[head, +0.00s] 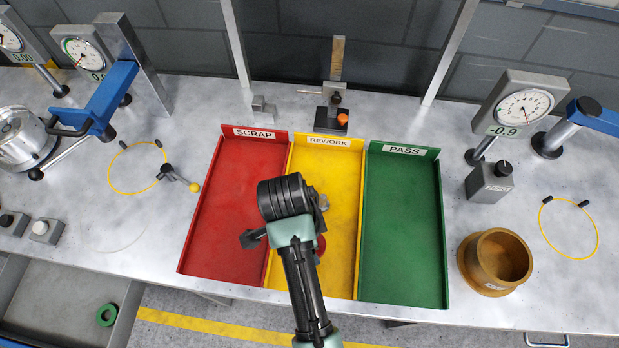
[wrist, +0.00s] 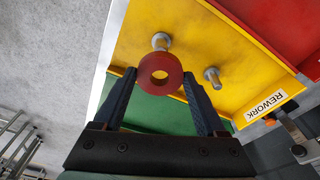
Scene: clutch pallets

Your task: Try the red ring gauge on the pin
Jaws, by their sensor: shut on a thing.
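My gripper (wrist: 160,80) is shut on the red ring gauge (wrist: 160,72), with one finger on each side of it. In the head view only a red edge of the ring (head: 320,246) shows beside my arm, above the yellow REWORK tray. Two grey metal pins with wider heads or collars lie or stand in the yellow tray: one pin (wrist: 161,41) just beyond the ring, another pin (wrist: 212,77) to its right. In the head view one pin (head: 324,202) shows partly beside my wrist.
The yellow tray (head: 343,240) lies between a red SCRAP tray (head: 215,225) and a green PASS tray (head: 403,230). A green ring (head: 106,315) lies in an open drawer at lower left. A brown cup (head: 470,265) and dial gauges stand around.

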